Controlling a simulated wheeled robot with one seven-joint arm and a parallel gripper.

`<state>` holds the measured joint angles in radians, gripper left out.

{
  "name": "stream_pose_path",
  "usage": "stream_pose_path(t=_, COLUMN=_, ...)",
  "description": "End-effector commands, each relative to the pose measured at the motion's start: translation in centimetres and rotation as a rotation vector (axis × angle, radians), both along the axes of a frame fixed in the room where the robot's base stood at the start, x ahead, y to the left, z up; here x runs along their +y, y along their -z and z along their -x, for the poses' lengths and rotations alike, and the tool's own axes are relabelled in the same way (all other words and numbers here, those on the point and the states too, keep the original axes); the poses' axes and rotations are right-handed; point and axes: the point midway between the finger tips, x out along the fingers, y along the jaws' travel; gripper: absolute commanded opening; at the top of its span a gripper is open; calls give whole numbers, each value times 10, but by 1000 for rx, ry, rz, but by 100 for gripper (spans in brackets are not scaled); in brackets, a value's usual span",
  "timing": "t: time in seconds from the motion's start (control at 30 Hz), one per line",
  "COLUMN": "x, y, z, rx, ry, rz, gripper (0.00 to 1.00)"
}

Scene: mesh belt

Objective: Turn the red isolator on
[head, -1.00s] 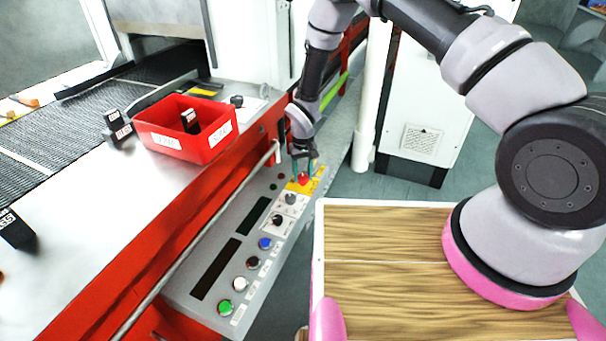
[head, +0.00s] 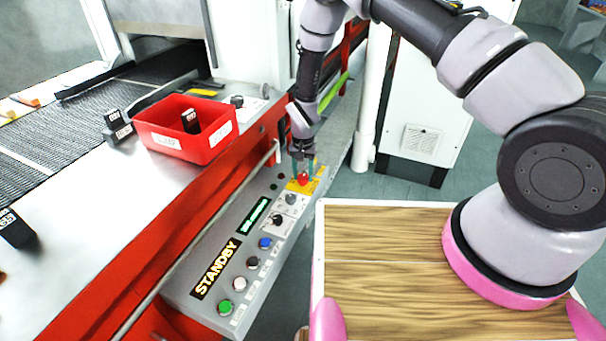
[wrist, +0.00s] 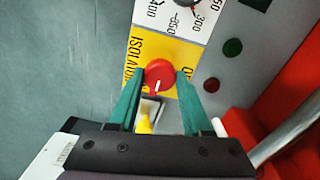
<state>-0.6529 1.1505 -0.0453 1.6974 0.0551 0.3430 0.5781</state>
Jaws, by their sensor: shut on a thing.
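The red isolator (wrist: 159,76) is a round knob with a white pointer mark on a yellow plate (wrist: 136,58) lettered "ISOLATOR". In the head view the knob (head: 303,179) sits at the far end of the grey control panel (head: 228,255). My gripper (wrist: 160,84) has its two green fingers on either side of the knob, shut on it. In the head view my gripper (head: 303,172) reaches down to the knob from above. The pointer mark points toward the bottom of the wrist view. The panel's larger display (head: 216,270) is lit and reads "STANDBY"; the smaller display (head: 254,216) is lit green.
A dial (head: 291,199), a black switch (head: 277,220), a blue button (head: 265,243) and a green button (head: 225,307) line the panel. A grey rail (head: 190,255) runs beside it. A red bin (head: 167,145) stands on the machine's ledge. Dark and green round lamps (wrist: 211,85) sit near the knob.

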Motion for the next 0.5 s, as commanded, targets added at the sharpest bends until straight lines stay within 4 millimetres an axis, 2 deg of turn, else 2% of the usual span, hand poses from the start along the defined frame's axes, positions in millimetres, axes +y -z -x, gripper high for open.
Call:
stream_pose_path(t=0.33, x=0, y=0, z=0, rx=0, ry=4, rz=0, gripper=0)
stream_pose_path(t=0.37, x=0, y=0, z=0, rx=0, ry=4, rz=0, gripper=60)
stream_pose_path(t=0.4, x=0, y=0, z=0, rx=0, ry=3, rz=0, gripper=76)
stream_pose_path(t=0.43, x=0, y=0, z=0, rx=0, ry=3, rz=0, gripper=79)
stream_pose_path(t=0.5, x=0, y=0, z=0, rx=0, ry=3, rz=0, gripper=79)
